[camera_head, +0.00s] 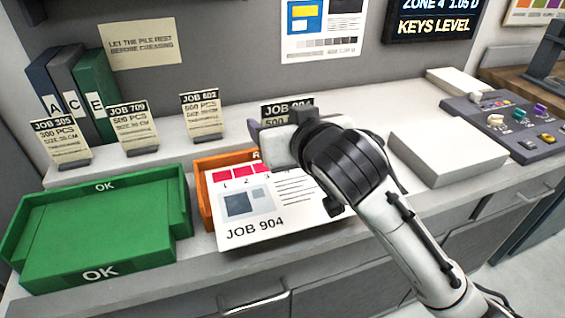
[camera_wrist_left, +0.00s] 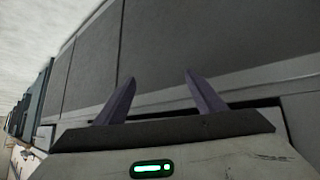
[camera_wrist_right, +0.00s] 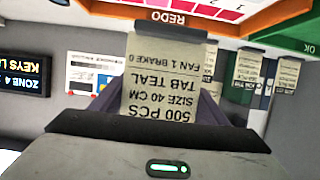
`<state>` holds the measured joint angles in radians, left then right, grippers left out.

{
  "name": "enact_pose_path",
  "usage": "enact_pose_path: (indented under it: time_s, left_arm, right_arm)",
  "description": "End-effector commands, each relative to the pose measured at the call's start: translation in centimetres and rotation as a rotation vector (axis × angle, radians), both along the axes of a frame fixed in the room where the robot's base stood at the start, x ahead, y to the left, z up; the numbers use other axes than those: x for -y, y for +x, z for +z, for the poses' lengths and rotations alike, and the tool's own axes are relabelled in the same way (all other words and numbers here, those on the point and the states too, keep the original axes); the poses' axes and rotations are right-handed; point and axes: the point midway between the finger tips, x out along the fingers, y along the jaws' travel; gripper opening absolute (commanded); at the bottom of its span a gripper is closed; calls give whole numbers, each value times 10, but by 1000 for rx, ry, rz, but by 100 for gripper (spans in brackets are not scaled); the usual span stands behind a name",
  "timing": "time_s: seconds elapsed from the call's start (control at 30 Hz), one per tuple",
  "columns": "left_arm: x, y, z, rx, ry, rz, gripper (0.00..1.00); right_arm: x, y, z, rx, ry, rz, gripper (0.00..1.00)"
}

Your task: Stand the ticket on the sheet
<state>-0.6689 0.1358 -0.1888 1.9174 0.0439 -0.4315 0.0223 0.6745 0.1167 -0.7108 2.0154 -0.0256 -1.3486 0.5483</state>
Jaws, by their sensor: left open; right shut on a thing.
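The ticket (camera_head: 287,108), a cream card headed JOB 904, shows behind my right gripper (camera_head: 268,140) in the head view, mostly hidden. In the right wrist view the ticket (camera_wrist_right: 160,85) stands between the fingers of my right gripper (camera_wrist_right: 160,108), which is shut on it. Its print appears upside down there. The sheet (camera_head: 290,212), white with red squares and JOB 904, lies tilted over the orange tray (camera_head: 203,190); my right gripper is above its far part. My left gripper (camera_wrist_left: 160,95) is open and empty, seen only in the left wrist view.
A green OK tray (camera_head: 100,215) is at the left. Several other tickets, including JOB 602 (camera_head: 200,113), stand on the back ledge. A white paper stack (camera_head: 447,150) and a control panel (camera_head: 515,120) are to the right. Cabinet fronts (camera_wrist_left: 210,40) show near my left gripper.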

Motion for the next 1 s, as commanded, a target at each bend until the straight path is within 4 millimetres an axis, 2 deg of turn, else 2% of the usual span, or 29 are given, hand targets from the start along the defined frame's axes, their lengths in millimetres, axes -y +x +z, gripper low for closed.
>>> enact_pose_path:
  time_s: [0.03, 0.2, 0.37, 0.57, 0.8, 0.83, 0.9, 1.0]
  left_arm:
    - [0, -7, -5, -16, 1, 0, 64]
    - [0, -19, -15, -45, 3, -2, 64]
    - [0, -20, -16, -47, 3, -1, 64]
    - [0, -18, -15, -41, 2, -2, 64]
    - [1, -8, -10, -21, 1, -2, 64]
    - [1, -8, -9, -19, 0, -2, 64]
    - [1, -7, -9, -18, 0, -2, 64]
    - [1, -7, -9, -18, 0, -2, 64]
  right_arm:
    - [1, 0, -14, -5, -5, -1, 45]
    - [1, 0, -39, -2, -3, -1, 45]
    - [1, 0, -50, -1, -3, 0, 45]
    - [1, -1, -78, -3, -4, 0, 45]
    - [1, 0, -82, 0, -2, 1, 45]
    - [1, 0, -82, -1, -2, 1, 73]
    - [1, 0, -82, -1, -2, 1, 85]
    - [1, 0, -82, 0, -2, 1, 87]
